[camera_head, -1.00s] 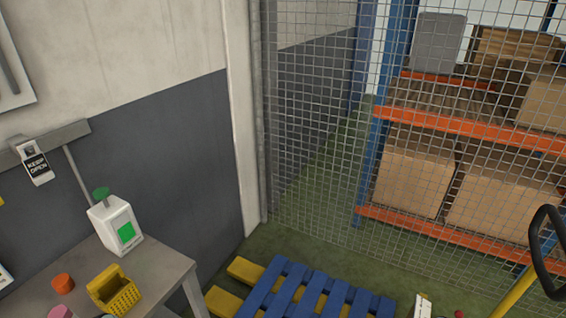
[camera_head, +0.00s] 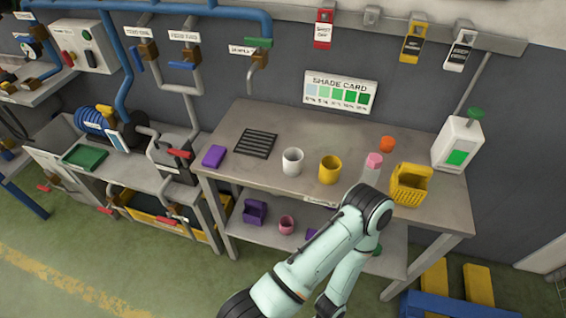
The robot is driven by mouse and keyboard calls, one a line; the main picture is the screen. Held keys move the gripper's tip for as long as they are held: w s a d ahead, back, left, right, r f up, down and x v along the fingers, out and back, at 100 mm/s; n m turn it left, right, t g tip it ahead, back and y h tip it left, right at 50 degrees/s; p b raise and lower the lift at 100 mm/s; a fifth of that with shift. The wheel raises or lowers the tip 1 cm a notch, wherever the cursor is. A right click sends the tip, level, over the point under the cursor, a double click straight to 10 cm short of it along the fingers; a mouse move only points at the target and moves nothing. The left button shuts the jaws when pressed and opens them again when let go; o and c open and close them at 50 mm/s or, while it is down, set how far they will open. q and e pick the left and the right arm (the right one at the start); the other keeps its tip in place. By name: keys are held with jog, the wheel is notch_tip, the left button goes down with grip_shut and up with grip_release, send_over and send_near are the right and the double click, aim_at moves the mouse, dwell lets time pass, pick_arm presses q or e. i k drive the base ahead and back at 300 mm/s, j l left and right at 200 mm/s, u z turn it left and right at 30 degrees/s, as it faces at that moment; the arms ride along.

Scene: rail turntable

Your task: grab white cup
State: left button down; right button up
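The white cup (camera_head: 292,161) stands upright on the grey workbench (camera_head: 285,123), left of a yellow cup (camera_head: 330,169). The cup is fully in view and nothing touches it. One of my pale green arms reaches up from the bottom of the head view, and its upper bend lies in front of the bench's front edge, right of the white cup. No gripper fingers can be made out on it. My other gripper is out of view.
A black grate (camera_head: 255,143) and a purple block (camera_head: 214,156) lie left of the cup. Pipes and valves line the wall at left.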

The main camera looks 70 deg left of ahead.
aim_at(292, 157)
jog(key=j+u, duration=0.1)
jog(key=u, duration=2.3)
jog(key=j, duration=0.4)
jog(key=k+j, duration=0.1)
jog(key=j, duration=0.3)
